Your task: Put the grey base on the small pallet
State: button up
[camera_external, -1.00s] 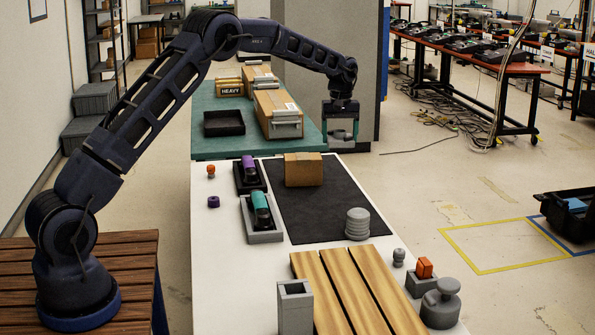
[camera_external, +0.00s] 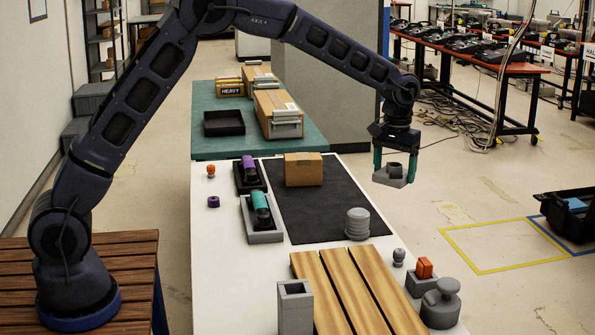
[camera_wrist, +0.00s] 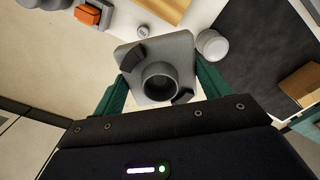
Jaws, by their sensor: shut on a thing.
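My gripper (camera_external: 395,168) is shut on the grey base (camera_external: 393,178), a square plate with a round hollow socket and dark blocks on top. It holds the base in the air, to the right of the white table and above floor level. In the wrist view the base (camera_wrist: 132,58) sits between the green fingers, its socket facing the camera. The small pallet (camera_external: 351,285), made of light wooden slats, lies on the near part of the white table, nearer the camera than my gripper. A corner of it shows in the wrist view (camera_wrist: 168,8). Its visible top is bare.
A stack of grey discs (camera_external: 357,223) stands just beyond the pallet on the black mat (camera_external: 300,215). A grey box (camera_external: 295,307) stands at the pallet's left. A grey knob (camera_external: 399,257), an orange block (camera_external: 425,267) and a grey weight (camera_external: 440,303) stand at its right.

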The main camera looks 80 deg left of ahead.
jog(key=s+d+m, duration=0.2)
jog(key=s+d, duration=0.1)
jog(key=d, duration=0.6)
jog(key=s+d+m, duration=0.3)
jog(key=d, duration=0.6)
jog(key=m, duration=0.3)
send_over(379, 323)
notch_tip(379, 323, down, 19)
jog(key=shift+f, duration=0.1)
jog(key=shift+f, duration=0.15)
jog(key=o, duration=1.2)
